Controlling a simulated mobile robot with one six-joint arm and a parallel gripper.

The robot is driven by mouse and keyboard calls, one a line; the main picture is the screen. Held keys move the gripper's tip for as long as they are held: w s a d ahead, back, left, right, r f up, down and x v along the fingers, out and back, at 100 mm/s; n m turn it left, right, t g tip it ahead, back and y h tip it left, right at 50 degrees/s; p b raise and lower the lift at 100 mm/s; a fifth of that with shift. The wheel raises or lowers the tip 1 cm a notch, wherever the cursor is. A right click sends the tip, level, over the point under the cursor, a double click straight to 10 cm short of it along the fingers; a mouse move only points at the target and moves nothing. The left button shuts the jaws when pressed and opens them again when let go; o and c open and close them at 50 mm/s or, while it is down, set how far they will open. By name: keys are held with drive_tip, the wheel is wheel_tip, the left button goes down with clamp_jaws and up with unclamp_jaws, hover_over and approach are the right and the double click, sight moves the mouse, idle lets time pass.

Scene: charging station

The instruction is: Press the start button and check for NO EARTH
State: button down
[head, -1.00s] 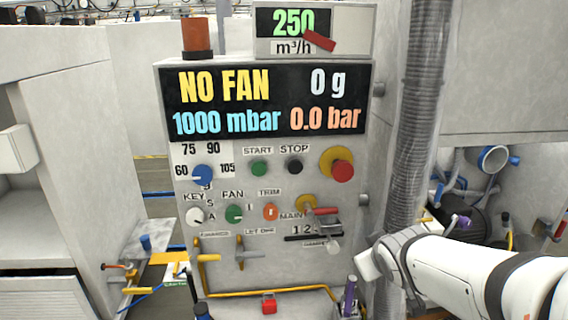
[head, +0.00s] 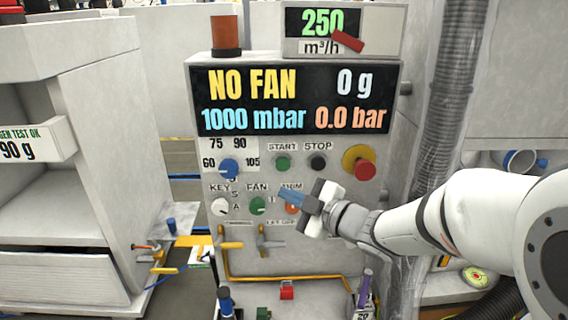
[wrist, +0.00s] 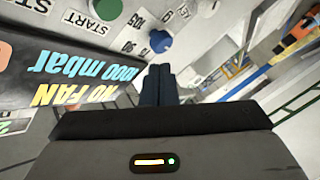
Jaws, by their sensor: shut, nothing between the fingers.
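The grey control panel carries a display (head: 295,98) reading NO FAN, 0 g, 1000 mbar and 0.0 bar. The green START button (head: 283,163) sits under its label, left of the black STOP button (head: 319,162). In the wrist view the START button (wrist: 103,9) shows upside down at the top. My gripper (head: 283,194) is shut and empty in front of the panel, below START and near the TRIM knob (head: 291,205), which it partly covers. In the wrist view my shut blue fingers (wrist: 160,78) point toward the panel, apart from START.
A red emergency button (head: 364,169) is right of STOP. A blue dial (head: 229,168), white KEY knob (head: 221,206) and green FAN knob (head: 257,205) are nearby. Yellow pipe (head: 280,279) runs below. A ribbed duct (head: 450,110) stands at right; a grey cabinet (head: 85,150) at left.

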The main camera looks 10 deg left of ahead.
drive_tip(key=shift+w, duration=0.1)
drive_tip(key=p, duration=0.1)
approach(277, 166)
drive_tip(key=shift+s+a+x, duration=0.1)
drive_tip(key=shift+s+x, duration=0.05)
drive_tip(key=shift+x, duration=0.7)
drive_tip(key=shift+s+a+x, duration=0.1)
drive_tip(key=shift+s+x, duration=0.1)
drive_tip(key=shift+x, duration=0.65)
drive_tip(key=shift+s+a+x, duration=0.1)
drive_tip(key=shift+s+x, duration=0.05)
drive_tip(key=shift+x, duration=0.7)
drive_tip(key=shift+w, duration=0.1)
drive_tip(key=shift+w+a, duration=0.1)
drive_tip(key=shift+w, duration=0.2)
drive_tip(key=shift+w+a, duration=0.1)
drive_tip(key=shift+w, duration=0.35)
idle(0.7)
idle(0.4)
drive_tip(key=shift+s+b, duration=0.4)
drive_tip(key=shift+s, duration=0.45)
